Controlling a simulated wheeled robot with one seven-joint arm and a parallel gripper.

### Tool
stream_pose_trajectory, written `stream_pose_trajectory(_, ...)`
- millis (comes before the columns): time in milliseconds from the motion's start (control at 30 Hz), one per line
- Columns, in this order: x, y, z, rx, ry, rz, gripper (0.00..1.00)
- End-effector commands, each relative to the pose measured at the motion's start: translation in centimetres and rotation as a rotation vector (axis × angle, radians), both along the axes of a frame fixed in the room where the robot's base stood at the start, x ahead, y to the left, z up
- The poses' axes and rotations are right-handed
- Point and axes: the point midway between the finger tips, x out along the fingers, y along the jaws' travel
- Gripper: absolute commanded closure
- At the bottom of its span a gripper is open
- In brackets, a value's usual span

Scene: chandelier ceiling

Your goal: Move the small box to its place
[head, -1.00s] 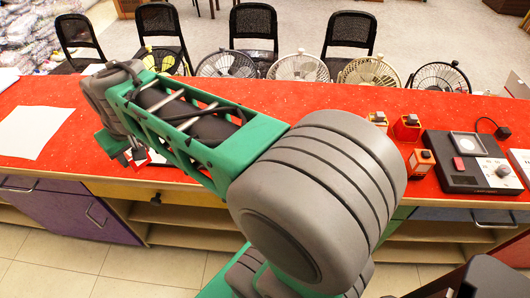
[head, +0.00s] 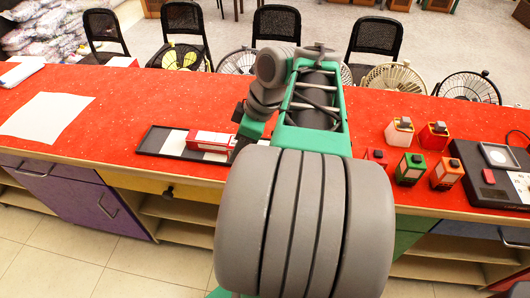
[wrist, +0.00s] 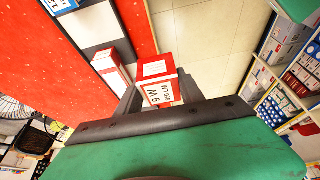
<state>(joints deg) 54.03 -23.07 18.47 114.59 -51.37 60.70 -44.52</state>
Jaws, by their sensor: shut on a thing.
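The small box (wrist: 157,84) is red and white with printed text. In the wrist view my gripper (wrist: 155,92) is shut on it, a dark finger on each side. A similar red-and-white box (wrist: 110,72) lies beside it, at the black tray (wrist: 116,33) with white patches. In the head view the black tray (head: 148,146) lies on the red counter, with a red-and-white box (head: 210,138) at its right part, close to my gripper. I cannot tell which of the two boxes this is. My arm hides the tray's right end and most of the gripper there.
A blue-and-white box (wrist: 60,5) shows at the wrist view's top edge. Several small colored boxes, including a green one (head: 410,168), stand right of my arm, beside a black device (head: 490,172). White paper (head: 46,116) lies left. Fans (head: 397,80) stand beyond the counter.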

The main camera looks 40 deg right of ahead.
Motion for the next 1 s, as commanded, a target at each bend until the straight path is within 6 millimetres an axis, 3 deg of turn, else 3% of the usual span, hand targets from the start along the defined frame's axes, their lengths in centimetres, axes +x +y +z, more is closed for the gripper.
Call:
stream_pose_trajectory(367,2.6,-7.4,-3.5,0.005,0.004,-0.005,0.95)
stream_pose_trajectory(600,3.7,-10.7,-7.6,0.004,0.003,-0.003,0.95)
stream_pose_trajectory(867,4.4,-12.5,-9.9,0.002,0.003,-0.004,0.95)
stream_pose_trajectory(1000,4.3,-12.3,-12.3,0.004,0.003,-0.003,0.95)
